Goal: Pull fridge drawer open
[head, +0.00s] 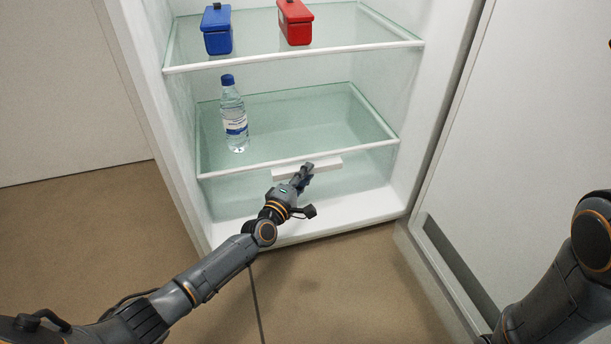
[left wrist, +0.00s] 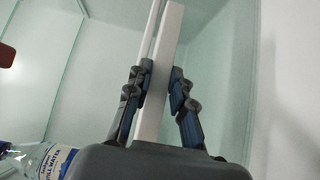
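The fridge drawer (head: 215,172) is a clear glass-like box with a white front rim, low in the open fridge. Its white bar handle (head: 329,163) sits on the drawer front; in the left wrist view the handle (left wrist: 171,50) runs between my fingers. My left gripper (head: 306,172) is at the handle. In the left wrist view the gripper (left wrist: 160,80) has one finger on each side of the bar, with both fingertips close against it, apparently shut on it. The drawer looks pushed in. My right gripper is out of view; only its arm shows at right.
A water bottle (head: 234,120) stands upright at the drawer's left side. A blue box (head: 217,31) and a red box (head: 295,24) sit on the shelf above (head: 350,47). The fridge door (head: 500,150) is at right. The floor (head: 330,290) in front is clear.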

